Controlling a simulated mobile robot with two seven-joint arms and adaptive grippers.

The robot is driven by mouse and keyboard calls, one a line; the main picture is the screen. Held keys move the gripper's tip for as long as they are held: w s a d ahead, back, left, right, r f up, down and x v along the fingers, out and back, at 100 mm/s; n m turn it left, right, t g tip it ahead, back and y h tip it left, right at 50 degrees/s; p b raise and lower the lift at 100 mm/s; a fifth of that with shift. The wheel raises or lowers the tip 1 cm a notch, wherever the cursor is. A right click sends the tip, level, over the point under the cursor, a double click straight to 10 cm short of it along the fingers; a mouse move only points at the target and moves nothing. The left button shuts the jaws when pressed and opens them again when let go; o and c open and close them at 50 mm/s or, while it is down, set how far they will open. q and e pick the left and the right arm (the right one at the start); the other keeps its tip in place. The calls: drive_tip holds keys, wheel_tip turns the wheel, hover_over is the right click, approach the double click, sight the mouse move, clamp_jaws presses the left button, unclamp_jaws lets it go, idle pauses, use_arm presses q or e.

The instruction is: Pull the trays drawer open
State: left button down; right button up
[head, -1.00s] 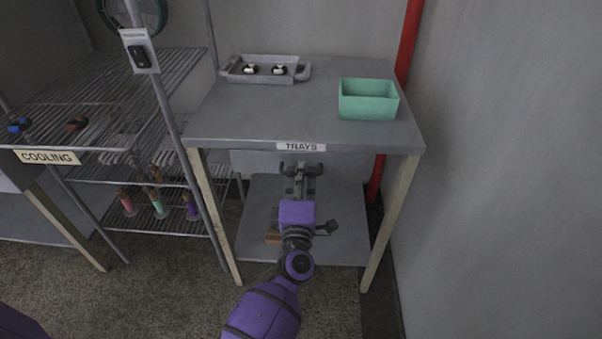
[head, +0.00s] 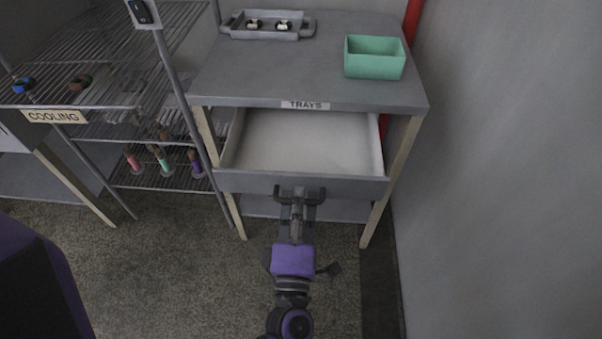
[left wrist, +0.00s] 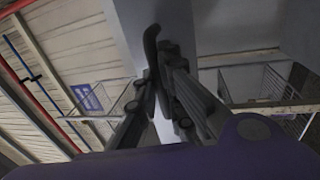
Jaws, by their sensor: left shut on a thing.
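The trays drawer (head: 300,143) stands well out from under the grey table, below the TRAYS label (head: 305,105). Its inside is pale and looks empty. Its grey front (head: 245,182) faces me. My left gripper (head: 299,197) is at the middle of the drawer front, shut on the dark handle (head: 314,190). In the left wrist view the gripper's fingers (left wrist: 163,75) are closed around the dark handle bar (left wrist: 152,45). My right gripper is not in view.
On the table top (head: 240,80) stand a grey tray (head: 265,33) with small parts and a green bin (head: 374,66). A wire shelf labelled COOLING (head: 54,117) is at the left. A wall (head: 500,170) closes the right side. The floor in front is clear.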

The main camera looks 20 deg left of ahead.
use_arm(q)
drive_tip(key=shift+r+v, duration=0.1)
drive_tip(key=shift+v, duration=0.55)
drive_tip(key=shift+r+v, duration=0.15)
drive_tip(key=shift+v, duration=0.55)
drive_tip(key=c, duration=2.1)
unclamp_jaws()
drive_tip(key=v, duration=1.2)
